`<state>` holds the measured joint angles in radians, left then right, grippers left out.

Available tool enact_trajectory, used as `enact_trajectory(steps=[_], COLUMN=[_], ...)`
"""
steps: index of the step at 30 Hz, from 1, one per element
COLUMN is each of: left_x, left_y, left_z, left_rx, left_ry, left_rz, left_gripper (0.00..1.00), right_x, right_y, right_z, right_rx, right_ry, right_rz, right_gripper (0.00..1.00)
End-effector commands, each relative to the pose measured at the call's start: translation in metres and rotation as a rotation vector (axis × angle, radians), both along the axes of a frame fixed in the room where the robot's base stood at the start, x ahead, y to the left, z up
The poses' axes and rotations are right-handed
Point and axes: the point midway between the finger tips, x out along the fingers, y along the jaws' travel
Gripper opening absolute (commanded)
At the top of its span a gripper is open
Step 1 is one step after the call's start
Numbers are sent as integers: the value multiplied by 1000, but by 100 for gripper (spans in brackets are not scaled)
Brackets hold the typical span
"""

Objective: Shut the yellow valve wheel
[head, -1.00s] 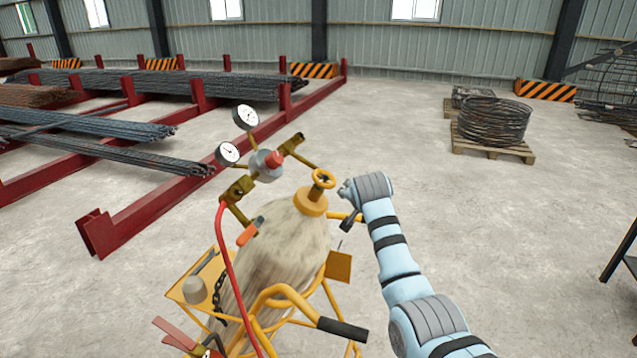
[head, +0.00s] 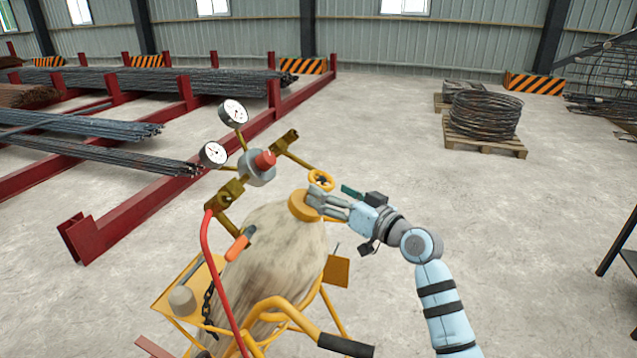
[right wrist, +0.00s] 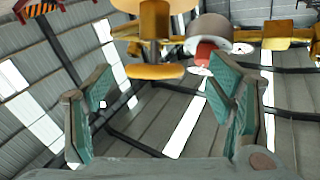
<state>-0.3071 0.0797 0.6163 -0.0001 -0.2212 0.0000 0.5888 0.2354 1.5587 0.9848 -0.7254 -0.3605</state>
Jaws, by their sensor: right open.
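The yellow valve wheel (head: 321,180) sits on top of the cylinder neck, above a yellow collar (head: 303,206). My right gripper (head: 318,200) is at the wheel's near right side, its fingers close by and just below it in the head view. In the right wrist view the wheel (right wrist: 155,72) shows edge-on, ahead between the two teal-padded fingers. The gripper (right wrist: 162,88) is open there, with a finger on each side and a gap to each. Whether a finger touches the wheel is not clear. My left gripper is not in view.
The wrapped cylinder (head: 272,265) stands in a yellow cart (head: 280,309). A regulator (head: 257,167) with two gauges and a red hose (head: 214,262) lies left of the wheel. Red racks with rebar are behind left. A wire coil (head: 484,115) lies on a pallet.

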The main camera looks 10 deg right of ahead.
Motion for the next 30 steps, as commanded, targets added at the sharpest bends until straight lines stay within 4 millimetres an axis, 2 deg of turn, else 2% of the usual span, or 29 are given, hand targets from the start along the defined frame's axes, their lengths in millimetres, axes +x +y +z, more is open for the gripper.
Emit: enact_trajectory(steps=[3,6,10,17,26,30], left_x=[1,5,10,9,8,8], left_y=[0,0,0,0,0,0], left_z=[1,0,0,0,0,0], left_rx=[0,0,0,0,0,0], left_ry=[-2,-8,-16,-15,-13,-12], left_rz=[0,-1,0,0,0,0], left_gripper=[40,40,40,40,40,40], right_x=[23,37,44,45,45,45], right_y=[11,16,20,20,19,19], right_z=[0,0,0,-1,-1,-1], right_rx=[3,1,-1,-2,-2,-2], right_ry=[2,0,1,2,2,2], right_rz=[-1,-4,-5,-6,-7,-8], right_gripper=[75,75,75,75,28,27])
